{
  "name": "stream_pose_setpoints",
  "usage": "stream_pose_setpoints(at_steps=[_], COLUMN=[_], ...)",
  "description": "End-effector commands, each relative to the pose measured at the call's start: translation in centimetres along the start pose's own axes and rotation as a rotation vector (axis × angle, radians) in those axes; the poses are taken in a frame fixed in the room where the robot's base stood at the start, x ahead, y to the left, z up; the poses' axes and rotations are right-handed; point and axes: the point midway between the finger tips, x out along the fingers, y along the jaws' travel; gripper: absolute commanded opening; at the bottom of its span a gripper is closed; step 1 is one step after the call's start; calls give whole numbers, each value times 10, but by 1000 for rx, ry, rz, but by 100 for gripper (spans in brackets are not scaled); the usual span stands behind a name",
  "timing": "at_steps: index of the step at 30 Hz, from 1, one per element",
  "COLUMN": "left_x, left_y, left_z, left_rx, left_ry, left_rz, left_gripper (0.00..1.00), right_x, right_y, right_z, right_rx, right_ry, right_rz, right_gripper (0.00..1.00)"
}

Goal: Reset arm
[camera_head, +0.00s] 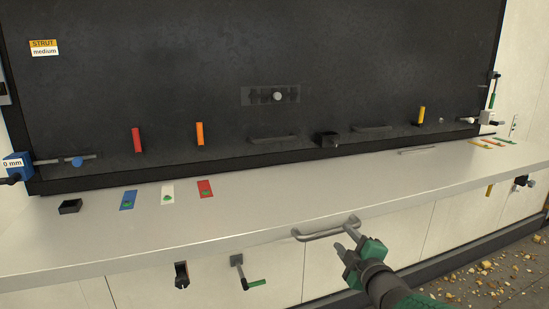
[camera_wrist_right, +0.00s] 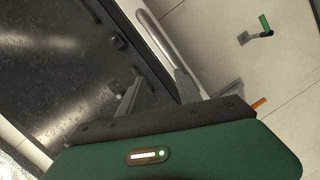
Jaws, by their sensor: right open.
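My right gripper (camera_head: 345,238) is in the lower middle of the head view, just in front of the shelf's front edge. It is open and looks empty. Its fingers are close to the grey bar handle (camera_head: 322,231) on that edge; I cannot tell whether they touch it. In the right wrist view the two fingers (camera_wrist_right: 158,92) stand apart, with the shelf edge and dark panel beyond them. My left gripper is not in view.
A pale shelf (camera_head: 260,208) runs below a dark panel (camera_head: 180,70). Blue (camera_head: 128,199), white (camera_head: 167,194) and red (camera_head: 205,188) cards lie on it beside a small black tray (camera_head: 70,206). A green-handled lever (camera_head: 242,272) sticks out below. Rubble (camera_head: 495,277) lies on the floor at right.

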Motion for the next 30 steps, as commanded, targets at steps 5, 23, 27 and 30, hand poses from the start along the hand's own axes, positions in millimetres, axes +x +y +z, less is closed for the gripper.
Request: stream_pose_setpoints(at_steps=[5,23,27,30], left_x=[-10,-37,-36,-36], left_y=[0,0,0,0], left_z=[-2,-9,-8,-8], left_rx=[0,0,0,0], left_ry=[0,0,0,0], left_rz=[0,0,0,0], left_gripper=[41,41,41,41], right_x=[-35,-296,-298,-297], right_y=[-51,-257,-258,-258], right_z=[30,65,65,66], right_rx=[248,1135,1139,1138], right_ry=[-181,-1150,-1157,-1156], right_rz=[-159,-585,-586,-586], right_gripper=[41,41,41,41])
